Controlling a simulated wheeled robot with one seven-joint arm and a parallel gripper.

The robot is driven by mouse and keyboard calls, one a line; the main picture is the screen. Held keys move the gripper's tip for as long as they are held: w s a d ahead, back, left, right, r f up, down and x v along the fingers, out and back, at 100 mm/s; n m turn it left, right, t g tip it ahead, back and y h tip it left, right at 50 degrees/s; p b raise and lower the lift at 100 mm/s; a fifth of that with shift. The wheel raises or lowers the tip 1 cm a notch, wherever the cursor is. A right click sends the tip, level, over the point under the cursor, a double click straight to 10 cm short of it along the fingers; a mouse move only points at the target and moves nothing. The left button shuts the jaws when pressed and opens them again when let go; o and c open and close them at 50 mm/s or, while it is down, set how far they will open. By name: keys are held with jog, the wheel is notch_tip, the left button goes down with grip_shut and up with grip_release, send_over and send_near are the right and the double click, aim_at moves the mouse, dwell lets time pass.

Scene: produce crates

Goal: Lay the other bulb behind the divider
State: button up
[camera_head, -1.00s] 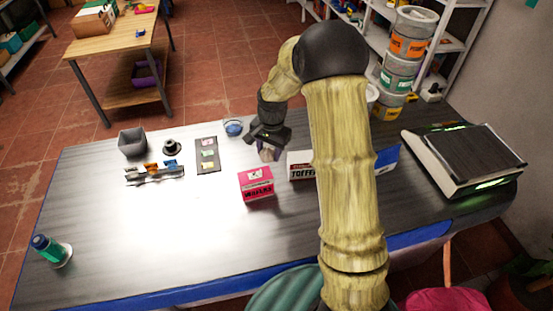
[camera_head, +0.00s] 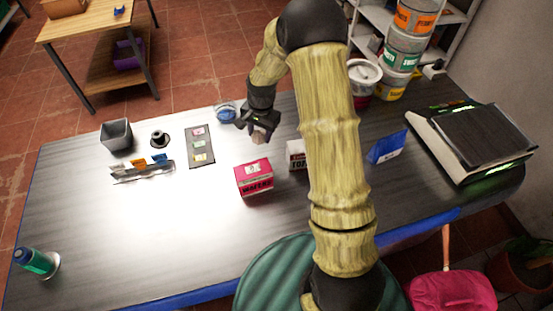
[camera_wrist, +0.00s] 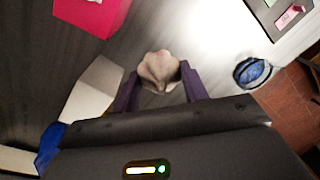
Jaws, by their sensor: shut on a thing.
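A pale, garlic-like bulb (camera_wrist: 160,70) is between the two purple fingers of my gripper (camera_wrist: 160,88) in the wrist view. In the head view my gripper (camera_head: 262,124) is shut on this bulb (camera_head: 260,137), over the table behind the pink box. I cannot tell from the head view how high the bulb is. No second bulb is visible. I cannot tell for sure which thing is the divider; a low strip with coloured tabs (camera_head: 143,173) stands at the left of the table.
A pink box (camera_head: 253,179) and a white box (camera_head: 296,154) stand near my gripper. A blue bowl (camera_head: 226,113), a dark tray (camera_head: 201,148), a grey bin (camera_head: 116,135) and a blue wedge (camera_head: 388,147) are around. A scale (camera_head: 472,145) fills the right end.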

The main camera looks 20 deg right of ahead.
jog(key=shift+f+p, duration=0.95)
jog(key=shift+f, duration=1.9)
jog(key=shift+f+p, duration=0.8)
jog(key=shift+f, duration=1.3)
jog(key=shift+f, duration=0.15)
jog(key=o, duration=1.1)
jog(key=shift+c, duration=0.2)
jog(key=shift+r, duration=0.25)
